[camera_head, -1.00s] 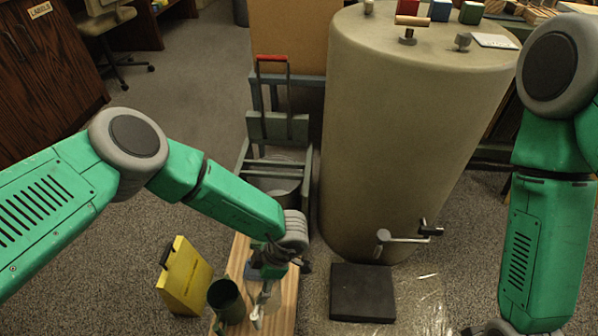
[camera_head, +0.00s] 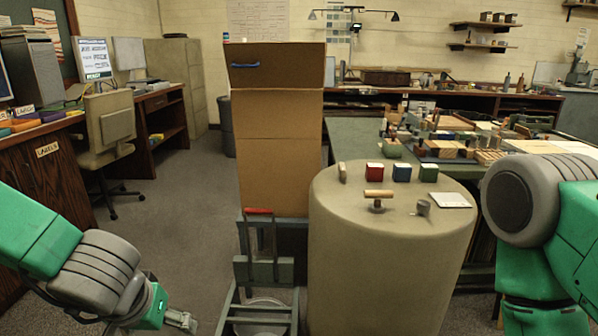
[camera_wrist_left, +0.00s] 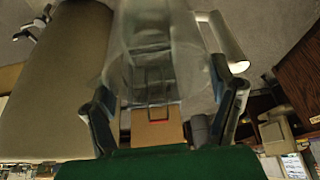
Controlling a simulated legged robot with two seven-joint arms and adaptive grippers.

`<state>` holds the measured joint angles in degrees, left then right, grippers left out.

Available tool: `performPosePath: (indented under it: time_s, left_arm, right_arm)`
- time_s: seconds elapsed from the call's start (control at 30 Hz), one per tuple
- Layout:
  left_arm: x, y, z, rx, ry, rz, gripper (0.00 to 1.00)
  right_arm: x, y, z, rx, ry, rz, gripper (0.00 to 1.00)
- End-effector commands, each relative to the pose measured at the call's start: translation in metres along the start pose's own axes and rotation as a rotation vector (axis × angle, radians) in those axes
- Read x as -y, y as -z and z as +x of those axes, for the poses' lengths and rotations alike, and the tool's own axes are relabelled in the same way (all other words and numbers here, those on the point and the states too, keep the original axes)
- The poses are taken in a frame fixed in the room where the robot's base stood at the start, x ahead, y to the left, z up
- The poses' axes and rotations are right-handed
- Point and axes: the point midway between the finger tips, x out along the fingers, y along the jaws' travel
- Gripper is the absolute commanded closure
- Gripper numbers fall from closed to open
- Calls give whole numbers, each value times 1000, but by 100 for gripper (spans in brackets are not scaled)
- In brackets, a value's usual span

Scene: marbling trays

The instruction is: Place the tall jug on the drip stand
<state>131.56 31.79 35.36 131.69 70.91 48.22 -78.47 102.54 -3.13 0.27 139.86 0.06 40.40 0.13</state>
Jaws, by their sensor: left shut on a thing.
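My left gripper (camera_head: 180,320) is low in the head view, at the bottom edge. In the left wrist view its two fingers (camera_wrist_left: 165,100) stand on either side of a clear, glassy vessel, the tall jug (camera_wrist_left: 150,45), and are shut on it. A pale bar that looks like its handle (camera_wrist_left: 230,42) is at the right of the jug. The jug's far end is cut off by the frame, and I cannot make it out in the head view. My right gripper is out of view.
A large beige drum (camera_head: 385,265) stands in front, with blocks (camera_head: 402,173) and a wooden-handled tool (camera_head: 377,198) on top. Left of it are a grey-green frame cart (camera_head: 262,270) and a cardboard box (camera_head: 278,150). Open floor (camera_head: 185,225) lies farther left.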

Motion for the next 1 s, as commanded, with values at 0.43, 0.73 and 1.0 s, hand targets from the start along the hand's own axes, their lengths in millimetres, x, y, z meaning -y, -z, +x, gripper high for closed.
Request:
performPosePath:
  time_s: [0.43, 0.73, 1.0]
  left_arm:
    - [1, -57, 24, -1, -7, 43, 71]
    - [1, -62, 26, 2, -12, 37, 71]
    - [1, -62, 26, -1, -9, 42, 71]
  right_arm:
    - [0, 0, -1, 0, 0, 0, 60]
    - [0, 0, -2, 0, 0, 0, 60]
    - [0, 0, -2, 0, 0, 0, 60]
